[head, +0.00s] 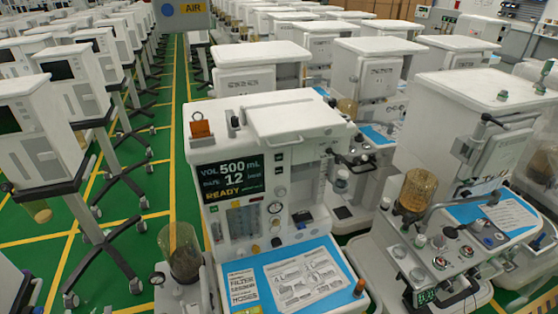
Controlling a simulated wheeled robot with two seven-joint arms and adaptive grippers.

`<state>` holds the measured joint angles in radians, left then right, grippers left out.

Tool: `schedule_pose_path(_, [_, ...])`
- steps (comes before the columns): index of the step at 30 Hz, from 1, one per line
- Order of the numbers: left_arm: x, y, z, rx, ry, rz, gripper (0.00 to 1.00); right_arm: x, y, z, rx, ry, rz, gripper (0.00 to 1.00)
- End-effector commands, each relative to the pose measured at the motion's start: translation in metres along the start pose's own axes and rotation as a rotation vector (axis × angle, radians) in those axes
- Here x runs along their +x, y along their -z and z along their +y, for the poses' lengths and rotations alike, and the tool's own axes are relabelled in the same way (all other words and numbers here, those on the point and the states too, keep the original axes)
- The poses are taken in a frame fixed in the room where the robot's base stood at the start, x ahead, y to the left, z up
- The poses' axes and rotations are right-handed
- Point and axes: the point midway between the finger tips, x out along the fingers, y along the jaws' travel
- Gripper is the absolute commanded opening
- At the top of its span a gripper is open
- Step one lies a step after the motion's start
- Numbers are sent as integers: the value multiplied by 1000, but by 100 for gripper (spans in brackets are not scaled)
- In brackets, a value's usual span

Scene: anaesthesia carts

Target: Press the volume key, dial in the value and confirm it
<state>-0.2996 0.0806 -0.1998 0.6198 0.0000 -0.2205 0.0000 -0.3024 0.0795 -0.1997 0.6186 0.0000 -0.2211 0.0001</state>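The anaesthesia cart (295,130) in the middle faces me, white with a black screen (228,178). The screen reads VOL 500 mL, a second line with 12, and READY in yellow. Below the screen is a panel with flow tubes (242,220). A column of small round knobs or gauges (275,208) stands right of it. Small keys sit around the screen, but their labels are too small to read, so I cannot tell which is the volume key. Neither of my grippers shows in the head view.
A blue work surface (262,281) with printed cards juts out below the panel. Another cart (470,130) with an amber canister (418,190) is close on the right. Green floor (135,232) with yellow lines lies left.

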Motion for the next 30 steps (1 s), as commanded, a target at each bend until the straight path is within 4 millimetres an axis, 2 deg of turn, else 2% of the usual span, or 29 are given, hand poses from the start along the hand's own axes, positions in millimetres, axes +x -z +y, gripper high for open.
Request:
schedule_pose_path(3, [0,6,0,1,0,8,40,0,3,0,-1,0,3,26])
schedule_pose_path(10, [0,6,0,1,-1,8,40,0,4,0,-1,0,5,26])
schedule_pose_path(21, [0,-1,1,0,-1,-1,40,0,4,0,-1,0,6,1])
schedule_pose_path(30, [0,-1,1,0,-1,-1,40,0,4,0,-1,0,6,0])
